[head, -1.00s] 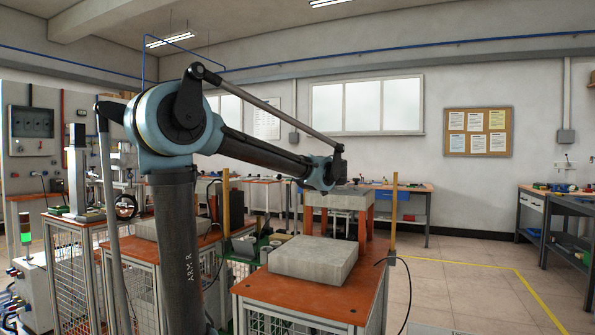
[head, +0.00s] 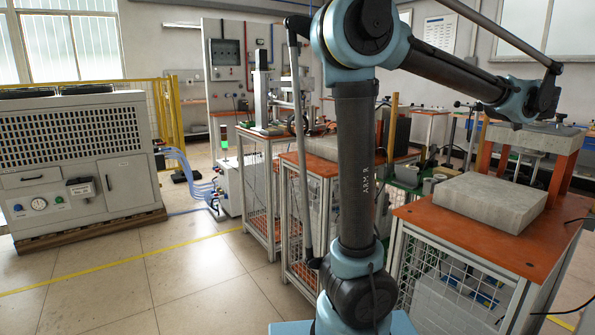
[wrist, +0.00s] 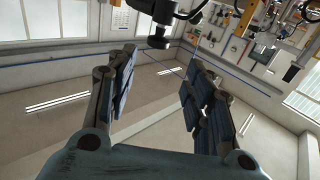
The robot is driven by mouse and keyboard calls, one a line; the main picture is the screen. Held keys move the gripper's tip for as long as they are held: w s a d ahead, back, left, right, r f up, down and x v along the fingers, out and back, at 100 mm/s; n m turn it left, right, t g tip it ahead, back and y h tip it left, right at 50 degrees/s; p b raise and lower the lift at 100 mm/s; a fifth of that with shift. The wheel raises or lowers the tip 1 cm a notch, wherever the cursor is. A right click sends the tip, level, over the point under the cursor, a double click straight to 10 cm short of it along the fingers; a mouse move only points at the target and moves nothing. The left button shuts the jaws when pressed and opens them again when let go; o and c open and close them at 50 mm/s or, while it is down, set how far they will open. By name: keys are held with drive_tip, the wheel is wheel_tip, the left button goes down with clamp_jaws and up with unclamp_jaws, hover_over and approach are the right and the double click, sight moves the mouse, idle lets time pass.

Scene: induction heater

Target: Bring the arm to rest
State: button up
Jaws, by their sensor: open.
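My gripper shows in the wrist view (wrist: 160,100), with its two padded fingers spread wide apart and nothing between them. The wrist view looks out on the room upside down, with the ceiling and its lamps low in the picture. In the head view my arm stands upright in the middle and its forearm reaches out to the right, above the orange benches. The gripper's fingers cannot be made out in the head view.
A grey slab (head: 488,203) lies on the orange bench (head: 437,222) under my forearm. A raised slab on orange legs (head: 540,139) stands behind it. A large chiller cabinet (head: 80,160) stands at left. The tiled floor (head: 140,275) between is clear.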

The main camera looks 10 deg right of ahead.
drive_tip(key=w+a+m+g+h, duration=0.2)
drive_tip(key=w+a+m+h, duration=0.35)
drive_tip(key=a, duration=0.55)
drive_tip(key=s+a+f+g+y, duration=0.2)
drive_tip(key=a+f+g, duration=0.3)
drive_tip(key=a+f, duration=1.25)
drive_tip(key=s+a+f+n+g+y, duration=0.4)
drive_tip(key=s+a+f, duration=0.5)
drive_tip(key=a+f, duration=0.4)
drive_tip(key=s+a+f+n+g+y, duration=0.4)
drive_tip(key=s+a+f, duration=0.6)
drive_tip(key=a+f, duration=0.3)
drive_tip(key=shift+s+a+f+n+y, duration=0.2)
drive_tip(key=shift+f+n+y, duration=0.25)
drive_tip(key=shift+n+y, duration=0.1)
